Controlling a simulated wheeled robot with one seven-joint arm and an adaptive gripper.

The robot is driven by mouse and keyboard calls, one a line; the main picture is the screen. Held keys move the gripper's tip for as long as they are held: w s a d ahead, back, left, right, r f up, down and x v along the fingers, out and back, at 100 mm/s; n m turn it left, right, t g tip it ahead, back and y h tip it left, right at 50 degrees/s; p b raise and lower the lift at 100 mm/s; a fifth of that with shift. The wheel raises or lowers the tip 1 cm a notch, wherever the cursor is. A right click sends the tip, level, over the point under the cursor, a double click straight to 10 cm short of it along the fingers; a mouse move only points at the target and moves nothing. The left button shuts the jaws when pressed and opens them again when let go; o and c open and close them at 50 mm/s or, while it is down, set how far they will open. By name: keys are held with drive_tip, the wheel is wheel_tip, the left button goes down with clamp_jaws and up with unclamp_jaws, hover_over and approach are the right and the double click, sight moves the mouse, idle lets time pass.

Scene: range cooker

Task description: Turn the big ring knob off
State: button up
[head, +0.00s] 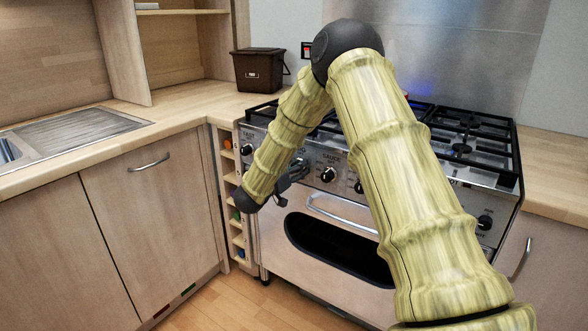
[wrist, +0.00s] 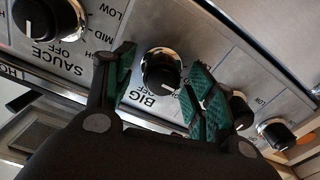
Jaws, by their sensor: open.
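The big ring knob (wrist: 160,72), black with a silver collar, is on the steel control panel beside the printed word BIG, upside down in the wrist view. A small pale mark shows near its lower edge; its exact setting is hard to read. My gripper (wrist: 162,66) is open, with one green-padded finger on each side of the knob. I see gaps between the pads and the knob, and cannot tell any contact. In the head view my gripper (head: 291,181) is at the left part of the panel, where my arm and gripper largely hide this knob.
The sauce knob (wrist: 48,20) is close to the left finger in the wrist view. Smaller knobs (wrist: 275,131) sit past the right finger. In the head view an oven handle (head: 335,214) runs below the panel. A blue glow (head: 420,90) shows at the back of the hob (head: 462,149).

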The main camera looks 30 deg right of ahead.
drive_tip(key=c, duration=1)
drive_tip(key=m, duration=0.8)
drive_tip(key=shift+s+d+f+m, duration=0.1)
drive_tip(key=shift+m, duration=0.2)
drive_tip(key=m+b, duration=0.2)
drive_tip(key=m, duration=0.2)
drive_tip(key=shift+s+f, duration=0.1)
drive_tip(key=shift+f, duration=0.05)
drive_tip(key=m+b, duration=0.2)
drive_tip(key=m, duration=0.3)
drive_tip(key=shift+b, duration=0.4)
drive_tip(key=shift+m, duration=0.3)
